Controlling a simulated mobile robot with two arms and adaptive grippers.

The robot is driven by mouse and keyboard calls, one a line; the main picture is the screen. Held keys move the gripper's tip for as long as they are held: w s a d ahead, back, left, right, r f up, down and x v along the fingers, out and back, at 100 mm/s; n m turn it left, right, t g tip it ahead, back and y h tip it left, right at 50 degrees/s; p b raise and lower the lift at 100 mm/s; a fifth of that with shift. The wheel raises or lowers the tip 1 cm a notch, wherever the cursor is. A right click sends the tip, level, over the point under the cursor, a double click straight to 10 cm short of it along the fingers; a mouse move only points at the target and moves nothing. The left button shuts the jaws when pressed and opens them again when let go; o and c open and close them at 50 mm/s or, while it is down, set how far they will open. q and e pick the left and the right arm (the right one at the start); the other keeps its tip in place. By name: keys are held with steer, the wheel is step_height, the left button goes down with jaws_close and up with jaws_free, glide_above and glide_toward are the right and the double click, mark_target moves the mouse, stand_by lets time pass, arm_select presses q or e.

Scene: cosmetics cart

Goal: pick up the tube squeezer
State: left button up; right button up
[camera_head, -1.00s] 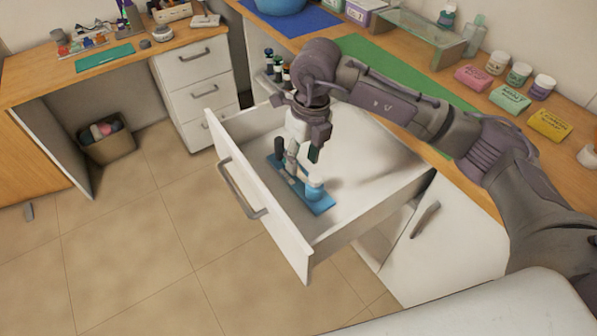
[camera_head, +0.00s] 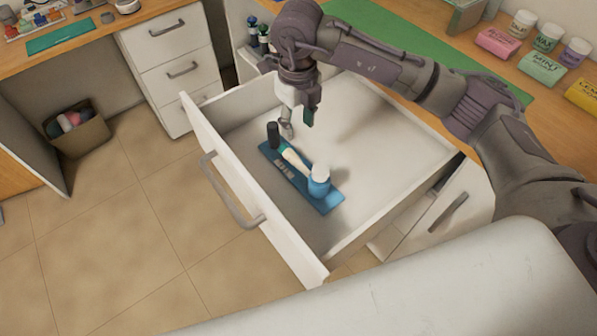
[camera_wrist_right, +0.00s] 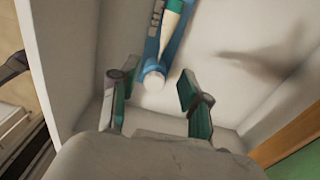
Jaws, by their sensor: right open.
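A flat blue strip (camera_head: 328,204) with pale lettering lies in the open white drawer. My right gripper (camera_head: 298,125) is open and empty, pointing down above the drawer floor just behind the strip. In the right wrist view its fingers (camera_wrist_right: 150,82) spread either side of the bottle's white cap, with the tube (camera_wrist_right: 172,22) and strip (camera_wrist_right: 150,48) beyond. My left gripper is not in view.
The drawer's front wall (camera_head: 250,190) and side walls surround the strip. Its floor is bare to the right. A counter with a green mat (camera_head: 400,50) and several boxes and jars stands behind. Another drawer unit (camera_head: 170,70) and a waste bin (camera_head: 78,130) are at left.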

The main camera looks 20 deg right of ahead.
step_height(320, 180, down, 2)
steer(key=b, duration=0.1)
glide_above(299, 163)
step_height(299, 163, down, 8)
steer(key=shift+s+a+r, duration=0.1)
steer(key=shift+a, duration=0.05)
steer(key=shift+w+d+f+p, duration=0.15)
steer(key=shift+f+p, duration=0.05)
steer(key=shift+f, duration=1.3)
steer(key=shift+w+d+f+p, duration=0.15)
steer(key=shift+f+p, duration=0.05)
steer(key=shift+f, duration=1.25)
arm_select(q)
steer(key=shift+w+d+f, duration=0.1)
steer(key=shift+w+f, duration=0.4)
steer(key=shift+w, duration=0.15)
arm_select(e)
jaws_close()
